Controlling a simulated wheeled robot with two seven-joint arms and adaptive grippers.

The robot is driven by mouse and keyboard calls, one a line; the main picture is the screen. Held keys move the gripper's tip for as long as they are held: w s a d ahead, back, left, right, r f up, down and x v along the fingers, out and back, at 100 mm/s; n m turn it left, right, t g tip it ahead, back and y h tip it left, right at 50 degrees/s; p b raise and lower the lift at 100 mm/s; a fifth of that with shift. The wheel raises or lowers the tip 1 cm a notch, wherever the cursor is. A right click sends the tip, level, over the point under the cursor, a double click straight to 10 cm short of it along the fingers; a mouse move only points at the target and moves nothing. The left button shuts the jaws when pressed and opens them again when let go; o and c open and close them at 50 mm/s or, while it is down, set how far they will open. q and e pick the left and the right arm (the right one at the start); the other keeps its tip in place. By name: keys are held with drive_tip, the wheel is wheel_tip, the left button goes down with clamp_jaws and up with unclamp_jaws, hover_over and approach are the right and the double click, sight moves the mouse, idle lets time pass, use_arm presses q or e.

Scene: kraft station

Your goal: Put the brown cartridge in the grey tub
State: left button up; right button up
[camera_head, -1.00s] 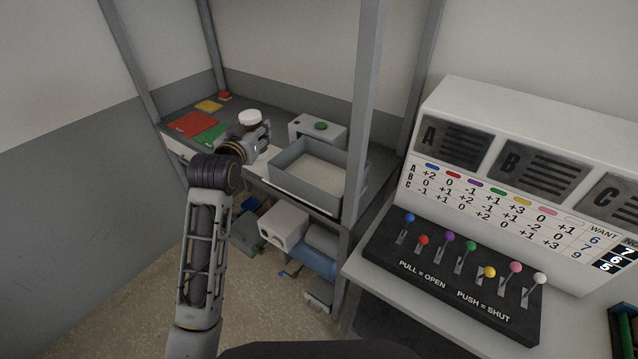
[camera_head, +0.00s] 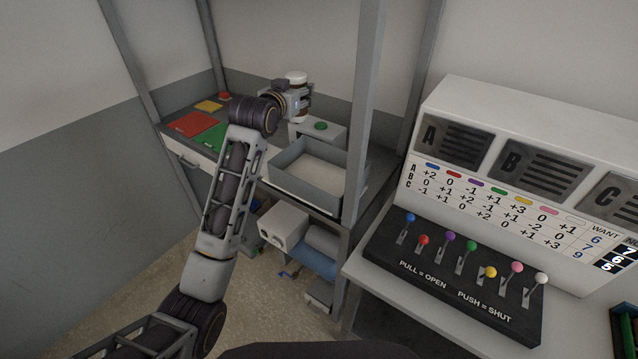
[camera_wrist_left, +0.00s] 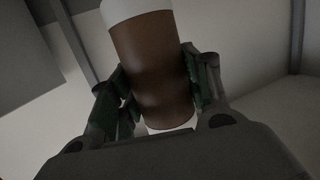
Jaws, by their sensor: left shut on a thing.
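The brown cartridge (camera_wrist_left: 154,70) has a brown body with white ends. My left gripper (camera_head: 297,100) is shut on it around the middle and holds it roughly upright in the air. The grey tub (camera_head: 337,190) is an open rectangular box on the bench. Its pale floor shows and looks empty. The cartridge is above and behind the tub in the head view, near the white box with the green button. My right gripper is not in view.
A white box with a green button (camera_head: 320,126) stands behind the tub. Red (camera_head: 194,123), green (camera_head: 214,134) and yellow (camera_head: 209,106) pads lie at the left of the bench. A grey post (camera_head: 364,120) rises right of the tub. A lever panel (camera_head: 455,275) stands at right.

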use_arm(q)
drive_tip(key=w+d+f+h, duration=0.1)
drive_tip(key=d+f, duration=0.3)
drive_tip(key=f, duration=0.8)
drive_tip(key=shift+w+f+m, duration=0.4)
drive_tip(key=shift+w, duration=0.25)
drive_tip(key=shift+d, duration=0.1)
